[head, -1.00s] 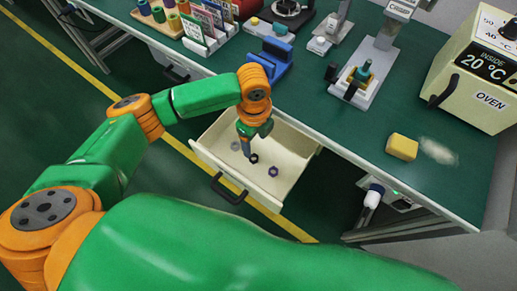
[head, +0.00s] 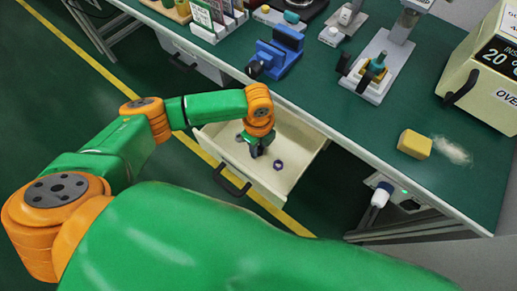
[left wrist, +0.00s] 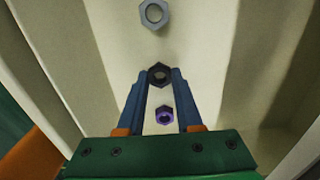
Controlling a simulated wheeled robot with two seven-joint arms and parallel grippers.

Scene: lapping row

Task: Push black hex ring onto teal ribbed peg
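The black hex ring (left wrist: 160,74) is between the fingertips of my left gripper (left wrist: 160,80) in the left wrist view and fills the gap, with no clearance showing on either side. In the head view my left gripper (head: 257,151) points down into the open drawer (head: 299,166) and mostly hides the ring. I see no clear gap between ring and drawer floor. The teal ribbed peg (head: 379,62) stands upright on a pale fixture (head: 370,88) on the bench, right of the drawer; its detail is small. My right gripper is not in view.
A purple hex ring (left wrist: 165,115) and a grey hex ring (left wrist: 154,14) lie in the drawer either side of the black one. On the green bench are a blue vise (head: 276,52), a yellow block (head: 414,144) and an oven (head: 490,75).

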